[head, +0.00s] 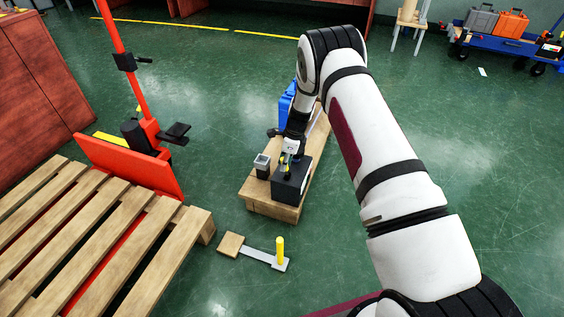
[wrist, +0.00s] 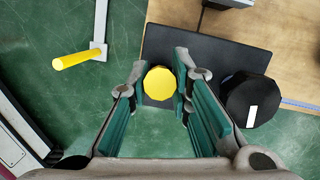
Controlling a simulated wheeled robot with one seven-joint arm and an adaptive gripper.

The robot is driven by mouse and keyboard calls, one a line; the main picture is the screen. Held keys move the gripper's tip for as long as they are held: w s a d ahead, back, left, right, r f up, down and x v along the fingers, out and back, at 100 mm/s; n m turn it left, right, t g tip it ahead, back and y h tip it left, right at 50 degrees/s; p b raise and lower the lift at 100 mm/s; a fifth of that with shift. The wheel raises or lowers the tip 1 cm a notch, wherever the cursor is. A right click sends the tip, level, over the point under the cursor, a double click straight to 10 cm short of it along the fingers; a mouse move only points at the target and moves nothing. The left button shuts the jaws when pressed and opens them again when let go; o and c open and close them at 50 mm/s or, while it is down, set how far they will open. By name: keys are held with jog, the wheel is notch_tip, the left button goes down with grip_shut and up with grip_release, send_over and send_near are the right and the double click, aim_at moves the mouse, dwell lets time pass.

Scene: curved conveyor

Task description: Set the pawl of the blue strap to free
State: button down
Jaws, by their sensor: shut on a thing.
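A black box (head: 292,184) sits on the near end of a wooden deck (head: 258,195). A yellow knob (wrist: 159,83) stands on the box in the wrist view. My gripper (head: 288,158) is over the box, and its teal-padded fingers (wrist: 160,72) are shut on the yellow knob. A round black part with a white mark (wrist: 250,101) is right of the knob. A thin blue line (wrist: 301,104) runs over the wood at the right edge; I cannot tell if it is the blue strap. No pawl can be made out clearly.
A grey post (head: 262,165) stands left of the box. A blue object (head: 287,103) is farther back. On the floor, a metal bar with a yellow handle (head: 280,251) lies between the deck and a pallet (head: 95,235). An orange lifter (head: 135,165) stands behind the pallet.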

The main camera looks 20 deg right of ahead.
jog(key=shift+s+d+f+t+y+b, duration=0.1)
jog(key=shift+s+d+t+y+b, duration=0.15)
jog(key=shift+d+t+y+b, duration=0.2)
jog(key=shift+s+d+t+y+b, duration=0.25)
jog(key=shift+d+t+y, duration=0.15)
jog(key=shift+y, duration=0.15)
jog(key=shift+s+d+f+t+y+b, duration=0.1)
jog(key=shift+s+d+t+y+b, duration=0.25)
jog(key=shift+y+b, duration=0.25)
jog(key=shift+s+d+f+t+y+b, duration=0.15)
jog(key=shift+d+t+y+b, duration=0.1)
jog(key=shift+t+y+b, duration=0.25)
jog(key=shift+s+d+t+y+b, duration=0.35)
jog(key=shift+t+y+b, duration=0.2)
jog(key=shift+y, duration=0.35)
jog(key=c, duration=1.4)
grip_release()
jog(key=shift+d+f, duration=0.1)
jog(key=shift+c, duration=0.2)
jog(key=shift+d, duration=0.1)
jog(key=v, duration=1.2)
jog(key=shift+f, duration=0.1)
